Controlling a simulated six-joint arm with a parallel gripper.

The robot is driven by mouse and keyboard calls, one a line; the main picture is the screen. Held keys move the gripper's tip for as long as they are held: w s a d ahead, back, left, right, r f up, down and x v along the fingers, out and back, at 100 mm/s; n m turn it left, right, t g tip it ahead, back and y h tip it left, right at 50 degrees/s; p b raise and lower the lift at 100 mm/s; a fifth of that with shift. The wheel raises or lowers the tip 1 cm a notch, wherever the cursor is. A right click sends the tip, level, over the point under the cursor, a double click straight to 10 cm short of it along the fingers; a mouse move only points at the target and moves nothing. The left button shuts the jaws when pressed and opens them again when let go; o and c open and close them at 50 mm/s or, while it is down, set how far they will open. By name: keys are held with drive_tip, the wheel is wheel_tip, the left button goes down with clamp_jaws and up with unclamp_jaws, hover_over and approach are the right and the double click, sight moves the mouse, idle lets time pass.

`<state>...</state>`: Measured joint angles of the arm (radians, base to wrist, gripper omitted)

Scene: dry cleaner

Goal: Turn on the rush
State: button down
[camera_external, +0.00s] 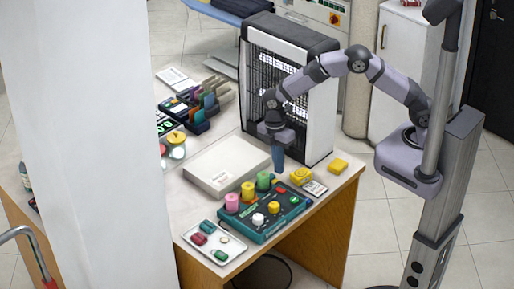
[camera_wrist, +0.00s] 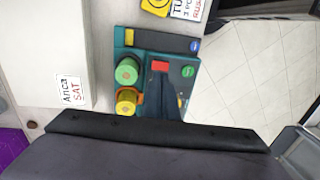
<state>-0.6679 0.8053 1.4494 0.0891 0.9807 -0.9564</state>
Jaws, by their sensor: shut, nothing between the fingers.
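A teal control box (camera_external: 250,234) sits near the front edge of the counter. It carries pink, yellow and green cylinders, a white knob (camera_external: 258,219), a yellow knob (camera_external: 273,207), a small red part and a green round button (camera_external: 294,201). In the wrist view the box (camera_wrist: 150,50) shows a green knob (camera_wrist: 127,71), a yellow knob (camera_wrist: 126,101), a red rectangular part (camera_wrist: 160,66) and a green button (camera_wrist: 187,71). I cannot read which control is the rush. My gripper (camera_external: 277,168) is shut and empty, pointing down above the counter behind the box, apart from it.
A yellow item (camera_external: 301,175), a card (camera_external: 315,188) and a yellow block (camera_external: 338,165) lie to the right. A tray (camera_external: 215,256) is at the front left.

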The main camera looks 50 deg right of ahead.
wheel_tip(320, 180, up, 7)
drive_tip(key=b, duration=0.2)
hover_over(284, 191)
drive_tip(key=w, duration=0.4)
drive_tip(key=shift+s, duration=0.15)
drive_tip(key=shift+s+f+b, duration=0.1)
drive_tip(key=shift+b, duration=0.2)
drive_tip(key=s+b, duration=0.1)
drive_tip(key=b, duration=0.2)
drive_tip(key=shift+s+r, duration=0.1)
drive_tip(key=shift+r, duration=0.1)
drive_tip(key=f+p, duration=0.1)
drive_tip(key=f, duration=0.3)
drive_tip(key=s+f+p, duration=0.1)
drive_tip(key=f, duration=0.4)
drive_tip(key=f+p, duration=0.2)
drive_tip(key=f, duration=0.3)
drive_tip(key=shift+s, duration=0.35)
